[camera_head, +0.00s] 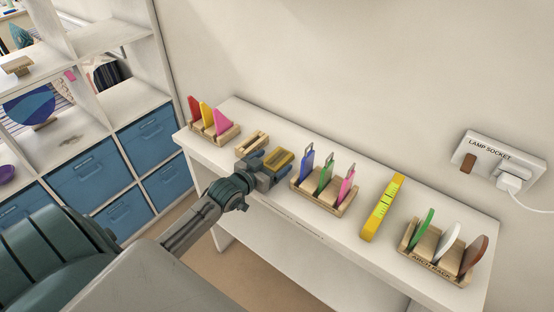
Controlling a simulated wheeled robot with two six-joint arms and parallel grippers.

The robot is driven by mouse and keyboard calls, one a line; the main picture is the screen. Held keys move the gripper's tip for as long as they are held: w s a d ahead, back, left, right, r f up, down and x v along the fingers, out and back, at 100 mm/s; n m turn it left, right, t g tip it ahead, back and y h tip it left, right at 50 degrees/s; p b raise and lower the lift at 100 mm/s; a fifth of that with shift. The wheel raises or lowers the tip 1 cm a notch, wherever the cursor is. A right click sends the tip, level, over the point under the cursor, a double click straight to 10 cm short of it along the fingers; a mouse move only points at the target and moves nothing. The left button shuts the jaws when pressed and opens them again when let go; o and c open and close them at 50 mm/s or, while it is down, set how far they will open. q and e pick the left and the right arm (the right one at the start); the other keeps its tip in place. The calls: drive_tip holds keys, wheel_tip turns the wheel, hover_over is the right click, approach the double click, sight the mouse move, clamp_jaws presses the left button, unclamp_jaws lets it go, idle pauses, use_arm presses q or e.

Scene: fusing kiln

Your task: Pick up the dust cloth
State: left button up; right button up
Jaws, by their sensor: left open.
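No thing is plainly recognisable as a dust cloth. A small dull-yellow, folded-looking item (279,160) lies on the white shelf table, right at my left gripper; it may be the cloth, but I cannot tell for sure. My left gripper (269,166) is open at the near side of this item. The gripper body hides part of it, and I cannot tell whether the fingers touch it. My right gripper is not in view.
The white table (330,240) also holds a small wooden rack (250,143), racks of coloured pieces (214,132) (322,195) (437,264) and a yellow level (382,207). A lamp socket (490,156) is on the wall. Shelving with blue bins (84,177) stands left.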

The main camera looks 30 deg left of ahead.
sight(280, 158)
use_arm(q)
drive_tip(key=shift+x, duration=1.5)
drive_tip(key=shift+s, duration=0.1)
drive_tip(key=shift+c, duration=0.7)
drive_tip(key=c, duration=0.9)
drive_tip(key=shift+r, duration=0.1)
